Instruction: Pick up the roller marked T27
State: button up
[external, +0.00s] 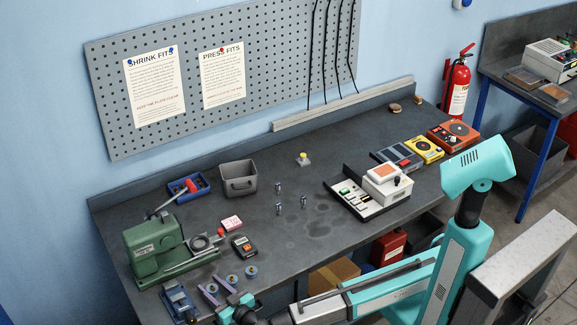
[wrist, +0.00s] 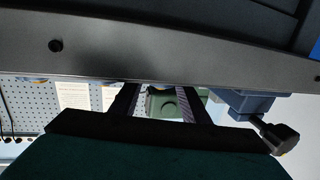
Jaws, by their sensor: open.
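Three small upright metal cylinders that look like rollers stand on the dark bench in the external view: one at the back (external: 278,187), one at the right (external: 303,201) and one at the front (external: 278,209). Their markings are too small to read, so I cannot tell which is T27. My gripper (external: 232,308) is at the bench's front edge, left and in front of the cylinders and well apart from them. In the wrist view my gripper (wrist: 160,102) has its two dark fingers apart with nothing held between them. No roller shows in that view.
A green machine (external: 155,251) is behind. A grey bin (external: 238,179) and a white tray device (external: 368,205) flank the cylinders.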

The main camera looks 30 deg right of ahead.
aim_at(214, 286)
jog(key=shift+c, duration=0.3)
jog(key=c, duration=0.8)
jog(key=shift+r, duration=0.15)
jog(key=shift+r+b, duration=0.55)
jog(key=shift+r, duration=0.9)
jog(key=shift+s+d+r, duration=0.2)
jog(key=shift+d, duration=0.1)
jog(key=s+d+b, duration=0.1)
jog(key=s+d, duration=0.1)
jog(key=d, duration=0.1)
jog(key=s+d+b, duration=0.2)
jog(key=d, duration=0.2)
jog(key=s+d+r+b, duration=0.1)
jog(key=s+d, duration=0.2)
jog(key=shift+s+d+b, duration=0.1)
jog(key=shift+d+b, duration=0.2)
jog(key=shift+b, duration=0.1)
jog(key=b, duration=0.3)
jog(key=shift+s+d, duration=0.15)
jog(key=shift+d, duration=0.1)
jog(key=d+b, duration=0.1)
jog(key=b, duration=0.4)
jog(key=shift+s, duration=0.35)
